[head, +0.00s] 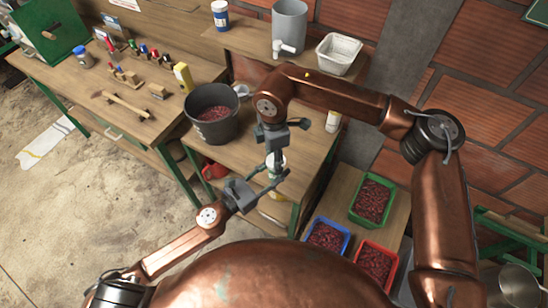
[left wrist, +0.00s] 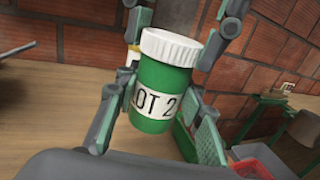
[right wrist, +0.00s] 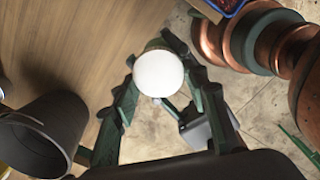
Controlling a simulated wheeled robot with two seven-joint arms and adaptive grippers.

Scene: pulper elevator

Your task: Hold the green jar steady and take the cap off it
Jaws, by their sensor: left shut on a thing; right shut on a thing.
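The green jar (left wrist: 163,85) has a white label reading "OT 2" and stands between the fingers of my left gripper (left wrist: 158,125), which is shut on its body. The white ribbed cap (left wrist: 170,47) sits on the jar's top with no gap visible. My right gripper (head: 275,152) comes down from above, its fingers on both sides of the cap. In the head view the grippers largely cover the jar.
A dark bucket of red cherries (head: 211,115) stands on the bench close to the left of the grippers. Blue (head: 347,245), green (head: 357,215) and red (head: 391,255) crates of cherries stand at the lower right. A grey tank (head: 290,25) and a pale tray (head: 340,54) are behind.

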